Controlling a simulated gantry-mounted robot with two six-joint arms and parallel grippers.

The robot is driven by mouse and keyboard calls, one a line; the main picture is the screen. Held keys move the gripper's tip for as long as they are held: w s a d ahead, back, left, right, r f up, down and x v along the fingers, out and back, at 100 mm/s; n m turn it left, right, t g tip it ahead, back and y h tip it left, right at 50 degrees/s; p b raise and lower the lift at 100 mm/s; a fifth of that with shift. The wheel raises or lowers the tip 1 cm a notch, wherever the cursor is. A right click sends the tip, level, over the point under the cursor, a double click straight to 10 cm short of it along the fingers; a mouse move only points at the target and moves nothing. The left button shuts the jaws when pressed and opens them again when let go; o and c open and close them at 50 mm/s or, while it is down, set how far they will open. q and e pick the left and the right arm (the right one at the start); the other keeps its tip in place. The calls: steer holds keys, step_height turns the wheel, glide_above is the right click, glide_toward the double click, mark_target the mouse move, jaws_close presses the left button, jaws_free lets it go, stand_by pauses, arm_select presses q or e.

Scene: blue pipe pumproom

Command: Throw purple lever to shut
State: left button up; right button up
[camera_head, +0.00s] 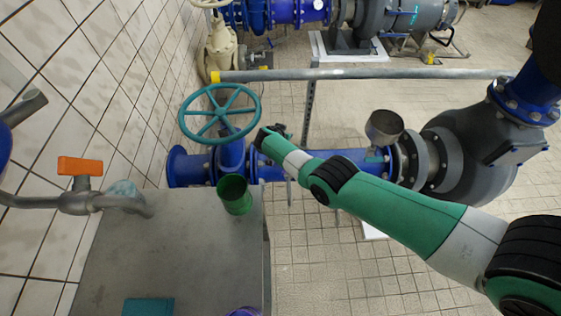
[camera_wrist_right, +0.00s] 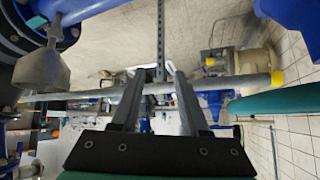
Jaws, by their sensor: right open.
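I cannot make out a purple lever in either view. A small purple item (camera_head: 243,312) is cut off by the bottom edge of the head view, and I cannot tell what it is. An orange lever (camera_head: 80,166) sits on a grey pipe valve (camera_head: 75,203) at the left wall. My right gripper (camera_head: 266,134) reaches in from the right, just right of the teal handwheel, well away from the orange lever. In the right wrist view its two fingers (camera_wrist_right: 158,82) are apart with nothing between them. My left gripper is not in view.
A teal handwheel (camera_head: 219,113) stands over blue piping (camera_head: 190,168). A grey cabinet top (camera_head: 170,245) holds a green cup (camera_head: 234,194) and a teal block (camera_head: 148,307). A horizontal rail (camera_head: 380,73) crosses behind. A metal funnel (camera_head: 384,127) and grey pump (camera_head: 470,150) stand right.

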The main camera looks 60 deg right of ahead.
steer(key=s+a+f+m+g+y, duration=0.25)
steer(key=a+f+y, duration=0.2)
steer(key=a, duration=0.25)
steer(key=b+x, duration=1.2)
steer(key=b, duration=0.1)
steer(key=shift+s+d+f, duration=0.1)
steer(key=shift+d+f, duration=0.05)
steer(key=shift+d, duration=0.15)
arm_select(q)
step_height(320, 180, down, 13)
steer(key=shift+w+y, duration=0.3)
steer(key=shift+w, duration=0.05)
arm_select(e)
jaws_close()
